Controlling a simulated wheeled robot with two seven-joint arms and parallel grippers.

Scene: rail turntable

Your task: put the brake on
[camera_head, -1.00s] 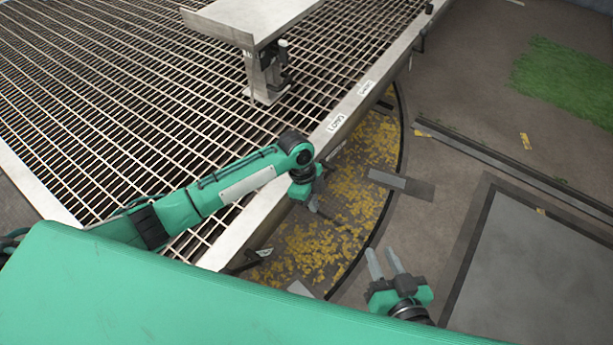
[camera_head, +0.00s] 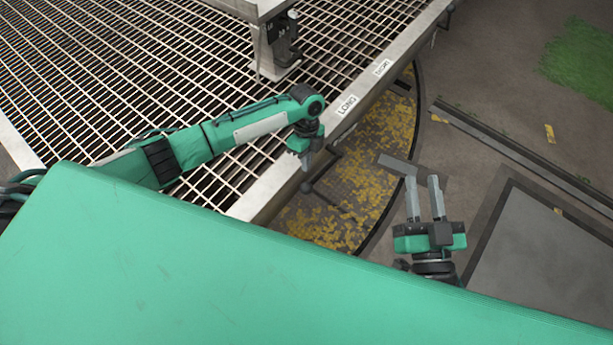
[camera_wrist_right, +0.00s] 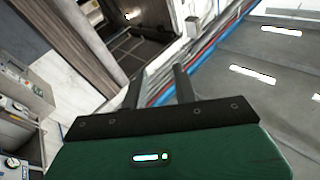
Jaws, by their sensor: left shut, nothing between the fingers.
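The turntable deck's pale metal side beam (camera_head: 285,190) runs diagonally through the head view. It carries one label (camera_head: 346,105) that seems to read LONG and a smaller one (camera_head: 382,68) too small to read surely. My left gripper (camera_head: 308,172) is shut and points down just off the outer side of the beam. A dark thin bar (camera_head: 328,197) lies beside its fingertips; I cannot tell if they touch or if this bar is the brake. My right gripper (camera_head: 424,188) is open and empty over the ground at the right; its fingers also show in the right wrist view (camera_wrist_right: 160,76).
A grey box-like stand (camera_head: 272,45) rises from the grating. Yellow leaves (camera_head: 355,180) cover the pit beside the beam. A rail (camera_head: 500,145) and a grey slab (camera_head: 550,260) lie at the right. Blue and red lines (camera_wrist_right: 205,52) cross the right wrist view.

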